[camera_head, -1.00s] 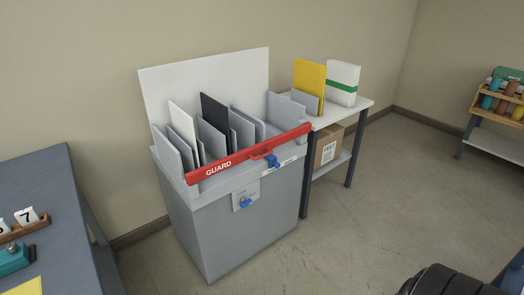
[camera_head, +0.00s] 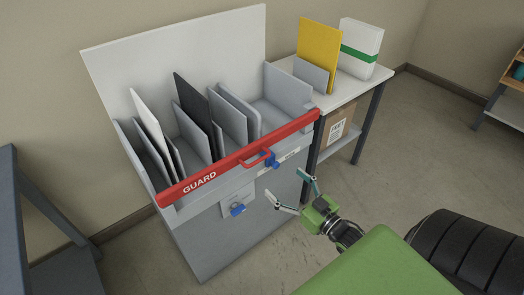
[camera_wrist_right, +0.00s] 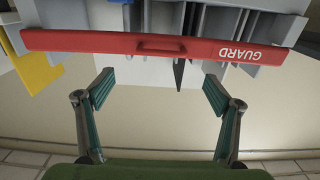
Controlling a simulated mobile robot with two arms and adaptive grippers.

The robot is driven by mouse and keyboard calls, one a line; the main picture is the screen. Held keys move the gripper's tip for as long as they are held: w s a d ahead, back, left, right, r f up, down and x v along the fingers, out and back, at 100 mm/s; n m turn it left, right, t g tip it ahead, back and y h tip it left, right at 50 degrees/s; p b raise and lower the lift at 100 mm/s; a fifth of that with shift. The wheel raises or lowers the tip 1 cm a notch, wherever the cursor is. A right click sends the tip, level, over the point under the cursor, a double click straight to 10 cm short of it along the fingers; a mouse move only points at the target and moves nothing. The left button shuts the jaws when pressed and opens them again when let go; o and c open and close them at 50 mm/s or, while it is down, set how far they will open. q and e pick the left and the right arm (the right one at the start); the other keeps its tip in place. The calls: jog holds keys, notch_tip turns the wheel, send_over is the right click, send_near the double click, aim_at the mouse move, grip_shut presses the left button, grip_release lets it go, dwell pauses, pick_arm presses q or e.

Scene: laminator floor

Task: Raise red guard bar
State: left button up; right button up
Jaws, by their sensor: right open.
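The red guard bar (camera_head: 238,158) lies across the front top edge of the grey bin cabinet (camera_head: 215,238), with "GUARD" lettered at its left end and a red handle (camera_head: 257,158) near its middle. A blue part (camera_head: 271,160) sits just right of the handle. My right gripper (camera_head: 294,194) is open and empty, in front of the cabinet, lower and to the right of the handle, apart from the bar. In the right wrist view the bar (camera_wrist_right: 100,42) appears upside down beyond the open fingers (camera_wrist_right: 158,92). My left gripper is not in view.
A blue knob (camera_head: 237,209) is on the cabinet front. Several grey, white and black panels stand in the bin. A side table (camera_head: 352,92) at right holds a yellow board (camera_head: 318,50) and a white-green binder (camera_head: 361,47), with a carton (camera_head: 337,130) below. A blue-grey bench leg (camera_head: 50,210) stands at left.

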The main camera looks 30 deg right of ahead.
aim_at(260, 161)
jog(key=w, duration=0.4)
jog(key=w+a, duration=0.1)
jog(key=w, duration=0.7)
jog(key=shift+a, duration=0.15)
jog(key=shift+w, duration=0.5)
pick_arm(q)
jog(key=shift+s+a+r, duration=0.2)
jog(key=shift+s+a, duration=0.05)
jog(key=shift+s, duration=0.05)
